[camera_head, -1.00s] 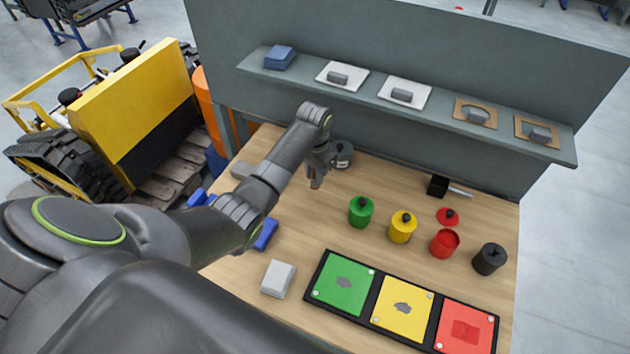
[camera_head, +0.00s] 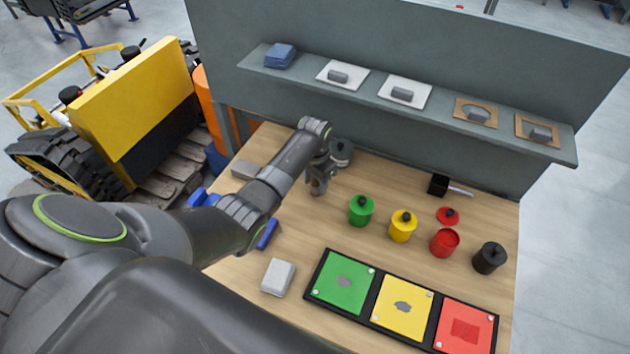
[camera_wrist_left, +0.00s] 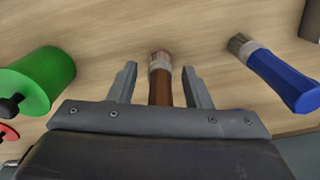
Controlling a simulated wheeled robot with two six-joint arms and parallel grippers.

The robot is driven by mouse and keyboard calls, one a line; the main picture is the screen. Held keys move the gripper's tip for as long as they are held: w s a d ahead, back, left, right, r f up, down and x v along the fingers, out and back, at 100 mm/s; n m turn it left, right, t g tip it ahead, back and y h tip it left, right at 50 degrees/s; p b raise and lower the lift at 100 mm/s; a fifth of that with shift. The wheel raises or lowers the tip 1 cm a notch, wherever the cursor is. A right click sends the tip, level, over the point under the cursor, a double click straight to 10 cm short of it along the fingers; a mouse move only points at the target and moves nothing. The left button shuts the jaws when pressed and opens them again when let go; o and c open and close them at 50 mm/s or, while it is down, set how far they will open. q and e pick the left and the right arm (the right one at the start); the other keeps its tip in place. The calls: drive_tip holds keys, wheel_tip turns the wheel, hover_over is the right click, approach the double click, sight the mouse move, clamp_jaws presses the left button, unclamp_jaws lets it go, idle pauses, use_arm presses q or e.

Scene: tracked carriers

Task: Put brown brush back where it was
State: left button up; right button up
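The brown brush (camera_wrist_left: 160,85) shows in the left wrist view between the fingers of my left gripper (camera_wrist_left: 158,85). Its bristle end points away from the palm, and the palm hides the rest of its handle. A gap shows on both sides of the brush, so the fingers are open around it. In the head view my left gripper (camera_head: 319,188) is low over the table's back left part, and the brush cannot be made out there. A blue brush (camera_wrist_left: 275,75) lies to the right in the left wrist view. My right gripper is not in view.
Green (camera_head: 361,211), yellow (camera_head: 402,226), red (camera_head: 444,243) and black (camera_head: 489,258) pots stand right of the gripper. A grey tin (camera_head: 342,152) stands close behind it. Coloured mats (camera_head: 343,282) and a pale block (camera_head: 278,277) lie in front. A shelf (camera_head: 440,110) overhangs the back.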

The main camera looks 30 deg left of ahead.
use_arm(q)
wheel_tip(320, 180, up, 12)
drive_tip(key=shift+r+b, duration=0.15)
drive_tip(key=shift+b, duration=0.7)
